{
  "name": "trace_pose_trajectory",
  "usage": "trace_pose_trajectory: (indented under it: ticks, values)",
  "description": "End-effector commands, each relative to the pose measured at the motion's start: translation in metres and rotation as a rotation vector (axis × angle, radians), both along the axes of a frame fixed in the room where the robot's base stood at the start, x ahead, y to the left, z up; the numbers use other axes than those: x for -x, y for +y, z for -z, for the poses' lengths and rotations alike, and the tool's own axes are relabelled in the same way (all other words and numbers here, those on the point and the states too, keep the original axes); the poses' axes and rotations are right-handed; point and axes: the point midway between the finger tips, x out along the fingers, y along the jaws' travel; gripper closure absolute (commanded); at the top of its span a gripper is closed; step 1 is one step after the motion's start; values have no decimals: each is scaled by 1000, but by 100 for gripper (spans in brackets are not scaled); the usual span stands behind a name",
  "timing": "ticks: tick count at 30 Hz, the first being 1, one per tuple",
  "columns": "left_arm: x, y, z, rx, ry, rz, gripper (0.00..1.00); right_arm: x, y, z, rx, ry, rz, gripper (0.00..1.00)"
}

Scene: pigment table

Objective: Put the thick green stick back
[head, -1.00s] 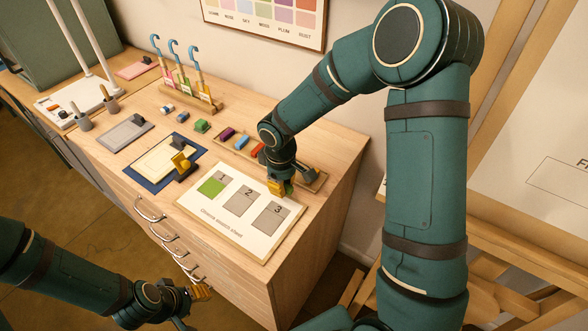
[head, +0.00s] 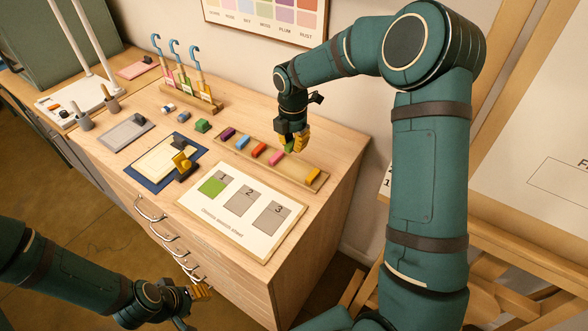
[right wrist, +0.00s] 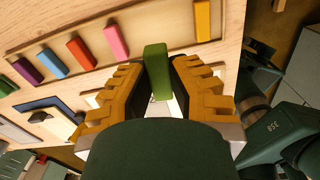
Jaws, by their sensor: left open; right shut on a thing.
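The thick green stick (right wrist: 157,71) is held between the yellow fingers of my right gripper (right wrist: 160,90), which is shut on it. In the head view the green stick (head: 289,147) shows only partly below my right gripper (head: 295,142), above the right part of the wooden stick tray (head: 300,171). The tray holds purple, blue, orange-red, pink and yellow sticks, with a gap between the pink stick (head: 277,158) and the yellow stick (head: 313,175). My left gripper (head: 200,293) is open, low in front of the drawers and away from the table top.
A white swatch sheet (head: 232,233) with a green-filled first square lies in front of the tray. A green block (head: 202,125) sits left of the tray. A hook rack (head: 195,100) stands at the back.

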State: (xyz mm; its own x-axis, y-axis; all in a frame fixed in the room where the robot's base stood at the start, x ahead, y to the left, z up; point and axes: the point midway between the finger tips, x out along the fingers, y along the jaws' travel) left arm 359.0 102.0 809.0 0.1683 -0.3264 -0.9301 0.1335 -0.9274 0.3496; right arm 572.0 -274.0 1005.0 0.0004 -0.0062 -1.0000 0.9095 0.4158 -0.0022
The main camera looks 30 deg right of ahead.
Motion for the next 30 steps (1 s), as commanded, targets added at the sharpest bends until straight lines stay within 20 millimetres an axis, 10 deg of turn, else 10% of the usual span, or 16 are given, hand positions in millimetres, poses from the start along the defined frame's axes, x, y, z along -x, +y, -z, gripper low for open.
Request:
trace_pose_trajectory:
  ticks: [30]
  values:
    - [5, -1, 14, 2, 11, 8, 53, -4, -5, 97, -5, 2, -103, 100]
